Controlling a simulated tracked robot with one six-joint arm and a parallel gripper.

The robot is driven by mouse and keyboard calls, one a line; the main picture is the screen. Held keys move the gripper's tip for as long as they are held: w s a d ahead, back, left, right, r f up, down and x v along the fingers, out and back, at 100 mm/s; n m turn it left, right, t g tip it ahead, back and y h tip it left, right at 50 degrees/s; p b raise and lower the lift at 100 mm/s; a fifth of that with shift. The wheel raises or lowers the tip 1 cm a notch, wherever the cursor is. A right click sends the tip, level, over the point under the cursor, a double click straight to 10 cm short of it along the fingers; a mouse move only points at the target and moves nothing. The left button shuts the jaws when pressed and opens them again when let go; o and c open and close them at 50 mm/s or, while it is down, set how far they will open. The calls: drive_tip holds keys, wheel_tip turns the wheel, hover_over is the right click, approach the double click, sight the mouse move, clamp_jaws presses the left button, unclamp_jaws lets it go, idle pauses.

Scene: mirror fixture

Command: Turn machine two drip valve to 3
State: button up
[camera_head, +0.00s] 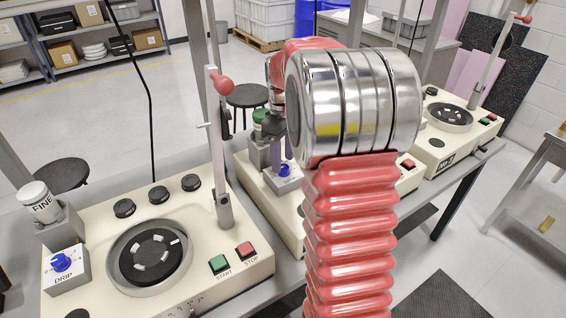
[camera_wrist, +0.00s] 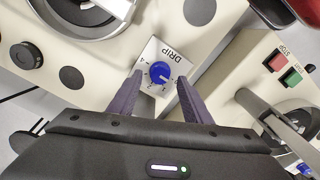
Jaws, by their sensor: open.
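The drip valve is a blue knob (camera_wrist: 159,72) on a pale plate marked DRIP, with small numbers around it. In the wrist view it sits between the tips of my two purple fingers, with a gap on each side. The knob has a light pointer mark, but the number it points to is too small to read surely. My gripper (camera_wrist: 160,79) is open and empty. In the head view the blue knob (camera_head: 284,170) shows on the middle machine (camera_head: 255,183), just below my gripper (camera_head: 274,148). My red and chrome arm hides much of that machine.
A left machine (camera_head: 110,285) has its own blue DRIP knob (camera_head: 61,262), a FINE cup (camera_head: 40,202) and START and STOP buttons. Another machine (camera_head: 450,130) stands at the right. Upright levers with red balls rise beside the machines.

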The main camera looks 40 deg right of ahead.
drive_tip(key=shift+f, duration=1.1)
drive_tip(key=shift+c, duration=0.6)
drive_tip(key=c, duration=0.9)
drive_tip(key=shift+c, duration=0.2)
